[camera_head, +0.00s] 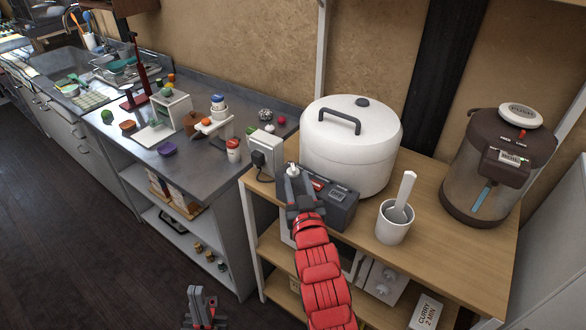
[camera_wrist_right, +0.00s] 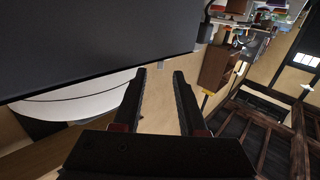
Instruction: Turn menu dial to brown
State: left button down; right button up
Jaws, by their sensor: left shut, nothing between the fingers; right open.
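A large white cooker (camera_head: 352,140) with a dark lid handle stands on the wooden shelf. A dark grey control box (camera_head: 338,208) sits at its front with small labels on top. I cannot make out a menu dial or any brown mark; my right gripper and red arm cover part of the box. My right gripper (camera_head: 293,178) is over the left end of the box. In the right wrist view its fingers (camera_wrist_right: 159,78) are apart with nothing between them, close to a large dark surface (camera_wrist_right: 100,40). My left gripper (camera_head: 199,297) is shut and empty, low at the bottom edge, away from the cooker.
A white cup with a paddle (camera_head: 393,222) stands right of the box, and a brown dispenser (camera_head: 497,160) stands behind it at right. A white outlet box (camera_head: 265,155) is left of the cooker. A cluttered grey counter (camera_head: 190,185) extends left.

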aim_at(293, 166)
jog(key=w, duration=0.3)
jog(key=w+a, duration=0.1)
jog(key=w, duration=0.1)
jog(key=shift+w+p, duration=0.3)
jog(key=shift+p, duration=0.05)
grip_shut()
